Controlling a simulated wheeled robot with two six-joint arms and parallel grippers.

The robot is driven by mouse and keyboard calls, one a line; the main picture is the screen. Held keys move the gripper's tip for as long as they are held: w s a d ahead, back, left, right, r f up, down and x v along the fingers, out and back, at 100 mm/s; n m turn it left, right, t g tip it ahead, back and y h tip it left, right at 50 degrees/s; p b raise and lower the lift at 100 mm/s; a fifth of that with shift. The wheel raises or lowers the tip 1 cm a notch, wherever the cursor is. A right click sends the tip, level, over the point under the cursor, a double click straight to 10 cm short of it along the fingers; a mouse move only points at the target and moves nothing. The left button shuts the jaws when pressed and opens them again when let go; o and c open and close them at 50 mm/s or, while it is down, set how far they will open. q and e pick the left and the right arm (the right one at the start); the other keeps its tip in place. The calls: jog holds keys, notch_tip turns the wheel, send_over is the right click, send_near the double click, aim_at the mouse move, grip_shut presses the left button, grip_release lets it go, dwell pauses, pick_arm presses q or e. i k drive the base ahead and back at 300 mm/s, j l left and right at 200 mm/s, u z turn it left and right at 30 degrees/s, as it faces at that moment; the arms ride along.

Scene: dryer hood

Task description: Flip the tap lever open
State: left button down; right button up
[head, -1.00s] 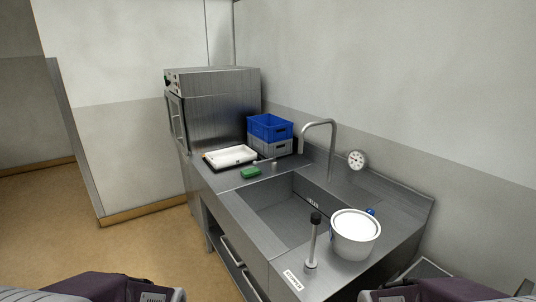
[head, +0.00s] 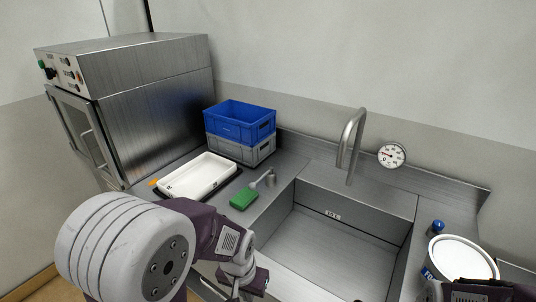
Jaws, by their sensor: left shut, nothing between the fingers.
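The curved steel tap spout (head: 351,145) rises behind the sink (head: 335,250). A short steel post with a small pale lever (head: 261,180) stands on the counter left of the sink, beside a green sponge (head: 243,199). I take it for the tap lever; its exact position is hard to read at this size. My left gripper (head: 248,284) is low over the sink's front left edge, nearer to me than the lever and apart from it. It is shut and empty, its fingertips partly cut off by the lower edge. Part of my right arm shows at bottom right, without its gripper.
A white tray (head: 200,176) lies left of the sponge. A blue crate (head: 240,121) sits on a grey crate (head: 240,150) behind it. The steel machine (head: 150,100) stands at left. A white tub (head: 462,259), a blue-capped bottle (head: 436,228) and a dial (head: 391,155) are at right.

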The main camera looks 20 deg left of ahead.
aim_at(252, 185)
jog(key=i+j+z, duration=0.1)
jog(key=j+z, duration=0.2)
jog(key=j, duration=0.35)
jog(key=j+z, duration=0.3)
jog(key=j, duration=0.3)
